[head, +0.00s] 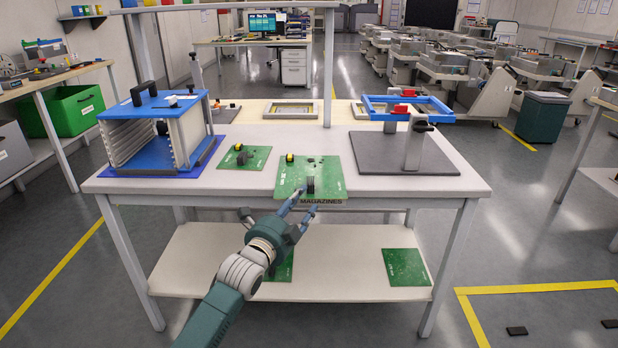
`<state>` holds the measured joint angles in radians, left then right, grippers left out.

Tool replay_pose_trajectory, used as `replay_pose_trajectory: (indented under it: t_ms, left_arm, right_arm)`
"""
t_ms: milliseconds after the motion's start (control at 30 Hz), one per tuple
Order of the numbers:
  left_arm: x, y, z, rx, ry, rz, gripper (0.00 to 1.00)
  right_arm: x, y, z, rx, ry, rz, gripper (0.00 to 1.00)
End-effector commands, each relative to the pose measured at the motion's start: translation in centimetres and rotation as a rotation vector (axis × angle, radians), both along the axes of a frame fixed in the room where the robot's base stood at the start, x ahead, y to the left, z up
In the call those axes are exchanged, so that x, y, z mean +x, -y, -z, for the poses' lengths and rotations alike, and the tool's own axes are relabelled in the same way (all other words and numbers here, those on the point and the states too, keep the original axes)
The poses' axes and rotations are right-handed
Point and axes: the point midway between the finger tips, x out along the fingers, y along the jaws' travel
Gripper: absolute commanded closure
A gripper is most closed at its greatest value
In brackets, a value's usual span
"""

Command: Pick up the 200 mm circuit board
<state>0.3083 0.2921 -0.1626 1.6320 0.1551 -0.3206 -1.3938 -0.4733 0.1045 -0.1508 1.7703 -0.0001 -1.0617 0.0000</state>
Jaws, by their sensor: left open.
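A green circuit board (330,177) with black and yellow parts lies at the front edge of the table, right of centre. A smaller green board (256,155) lies to its left. Two more boards lie on the lower shelf, one at the right (405,268) and one (284,268) partly hidden behind my arm. I cannot read which is the 200 mm one. My left gripper (305,201) is open at the front edge of the larger tabletop board, its fingertips overlapping it in the picture. I cannot tell whether they touch. My right gripper is out of view.
The table (220,186) carries a blue-topped magazine rack (155,110) at left and a stand with a blue frame (425,103) on a dark plate (375,153) at right. A table post (328,70) rises behind the boards.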

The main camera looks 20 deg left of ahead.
Motion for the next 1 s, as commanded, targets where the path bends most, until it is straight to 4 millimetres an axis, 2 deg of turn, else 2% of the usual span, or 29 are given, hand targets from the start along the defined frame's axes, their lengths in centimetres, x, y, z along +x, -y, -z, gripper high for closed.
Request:
replay_pose_trajectory:
  t_ms: [100, 233, 367, 567, 767, 800, 1000]
  left_arm:
    - [2.0, 0.3, 0.0, -0.002, 0.001, 0.001, 0.58]
    - [3.7, 0.5, 0.0, -0.001, 0.002, 0.001, 0.58]
    - [4.4, 0.6, 0.0, -0.002, 0.001, 0.001, 0.58]
    - [4.4, 0.6, 0.0, -0.002, 0.0, 0.001, 0.58]
    - [4.4, 0.6, 0.0, -0.002, 0.0, 0.001, 0.98]
    - [4.4, 0.6, 0.0, -0.002, 0.0, 0.001, 1.0]
    - [4.4, 0.6, -0.3, -0.002, 0.007, 0.001, 1.0]
  right_arm:
    - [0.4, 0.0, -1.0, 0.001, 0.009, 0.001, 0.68]
    - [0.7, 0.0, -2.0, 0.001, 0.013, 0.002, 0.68]
    - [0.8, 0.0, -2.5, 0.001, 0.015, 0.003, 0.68]
    - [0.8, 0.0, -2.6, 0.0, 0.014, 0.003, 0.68]
    - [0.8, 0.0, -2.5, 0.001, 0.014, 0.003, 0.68]
    - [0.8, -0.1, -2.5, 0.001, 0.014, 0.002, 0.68]
    - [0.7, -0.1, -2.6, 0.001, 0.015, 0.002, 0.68]
